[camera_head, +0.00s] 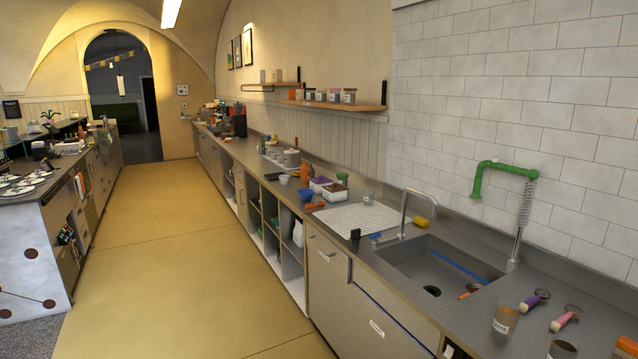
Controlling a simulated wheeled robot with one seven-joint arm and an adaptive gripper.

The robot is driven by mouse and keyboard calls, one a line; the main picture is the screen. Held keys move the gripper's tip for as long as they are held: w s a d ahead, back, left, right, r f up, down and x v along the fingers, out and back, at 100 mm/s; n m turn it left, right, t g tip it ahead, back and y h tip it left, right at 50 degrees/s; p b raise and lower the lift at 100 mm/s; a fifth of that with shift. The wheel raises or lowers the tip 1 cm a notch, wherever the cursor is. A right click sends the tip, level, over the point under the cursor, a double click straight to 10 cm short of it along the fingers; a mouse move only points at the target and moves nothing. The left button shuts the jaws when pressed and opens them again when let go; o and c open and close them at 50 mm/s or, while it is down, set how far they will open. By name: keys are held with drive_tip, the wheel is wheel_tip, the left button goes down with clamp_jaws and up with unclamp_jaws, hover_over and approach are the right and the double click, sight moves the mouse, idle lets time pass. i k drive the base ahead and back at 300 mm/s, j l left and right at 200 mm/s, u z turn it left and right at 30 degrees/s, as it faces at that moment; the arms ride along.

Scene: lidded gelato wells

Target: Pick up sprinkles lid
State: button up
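Several small grey lidded wells (284,156) sit in the counter along the right, well down the room. They are too small for me to read any label, so I cannot tell which lid is the sprinkles lid. My gripper is not in view.
The long counter (345,247) holds a sink (440,268), a white ribbed drain mat (358,219), a blue bowl (306,194) and white tubs (334,191). Wall shelves (340,104) carry jars. A green-hosed tap (500,167) rises behind the sink. The yellow floor aisle (185,260) is clear.

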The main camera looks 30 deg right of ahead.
sight(320, 179)
drive_tip(key=i+z, duration=0.1)
drive_tip(key=i, duration=1.1)
drive_tip(key=i+j, duration=0.1)
drive_tip(key=i, duration=1.1)
drive_tip(key=i+z, duration=0.15)
drive_tip(key=i, duration=1)
drive_tip(key=i+z, duration=0.15)
drive_tip(key=i, duration=0.4)
drive_tip(key=i+j+z, duration=0.15)
drive_tip(key=i, duration=0.4)
drive_tip(key=i+j+z, duration=0.2)
drive_tip(key=i, duration=0.3)
drive_tip(key=i+l+z, duration=0.15)
drive_tip(key=z, duration=0.35)
drive_tip(key=i+z, duration=0.65)
drive_tip(key=z, duration=0.3)
drive_tip(key=i+j+z, duration=0.25)
drive_tip(key=z, duration=0.25)
